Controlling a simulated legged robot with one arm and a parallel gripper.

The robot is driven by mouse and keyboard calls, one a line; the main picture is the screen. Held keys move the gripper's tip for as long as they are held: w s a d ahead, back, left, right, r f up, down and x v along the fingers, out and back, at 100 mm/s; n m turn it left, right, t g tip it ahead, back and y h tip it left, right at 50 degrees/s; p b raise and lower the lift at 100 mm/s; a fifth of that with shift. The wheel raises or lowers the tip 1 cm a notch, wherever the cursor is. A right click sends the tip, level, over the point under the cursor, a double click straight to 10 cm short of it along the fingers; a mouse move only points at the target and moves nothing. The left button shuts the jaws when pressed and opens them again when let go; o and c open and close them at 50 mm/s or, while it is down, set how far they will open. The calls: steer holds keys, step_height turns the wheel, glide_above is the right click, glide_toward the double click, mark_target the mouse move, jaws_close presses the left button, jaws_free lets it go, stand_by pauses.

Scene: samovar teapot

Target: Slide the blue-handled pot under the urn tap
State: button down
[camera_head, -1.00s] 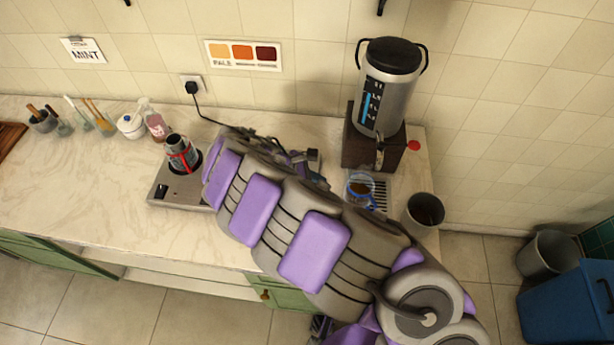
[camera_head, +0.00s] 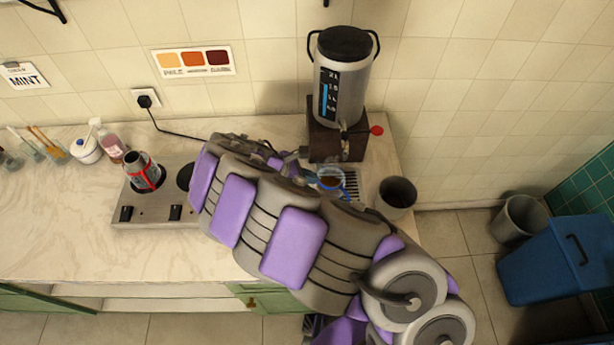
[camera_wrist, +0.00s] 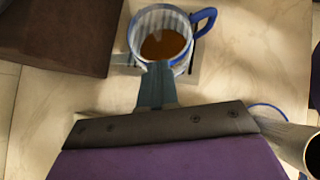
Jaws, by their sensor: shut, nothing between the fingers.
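The blue-handled pot (camera_head: 331,181) stands at the left part of the slatted drip tray (camera_head: 353,182), in front of the urn (camera_head: 341,88). The urn's tap (camera_head: 345,134), with a red knob (camera_head: 376,130), is at its front. In the wrist view the pot (camera_wrist: 150,22) is a ribbed vessel holding brown liquid, its blue handle to the right. My gripper (camera_wrist: 156,72) is shut and empty, its tip overlapping the pot's near wall; I cannot tell whether they touch. In the head view my arm partly hides the pot's surroundings.
The urn's dark base (camera_head: 336,143) also fills the wrist view's upper left (camera_wrist: 60,32). A dark-mouthed grey container (camera_head: 396,193) stands right of the tray. A hot plate (camera_head: 150,208) with a red-banded pot (camera_head: 143,172) lies left. The counter's front left is clear.

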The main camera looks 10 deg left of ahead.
mark_target(321, 174)
steer(key=shift+w+d+r+p, duration=0.1)
steer(key=shift+w+d+p, duration=0.35)
steer(key=shift+d, duration=0.2)
steer(key=shift+w+d+r+p, duration=0.1)
steer(key=shift+w+d+p, duration=0.2)
steer(key=shift+d+p, duration=0.3)
steer(key=shift+w+d+f, duration=0.15)
steer(key=shift+d, duration=0.1)
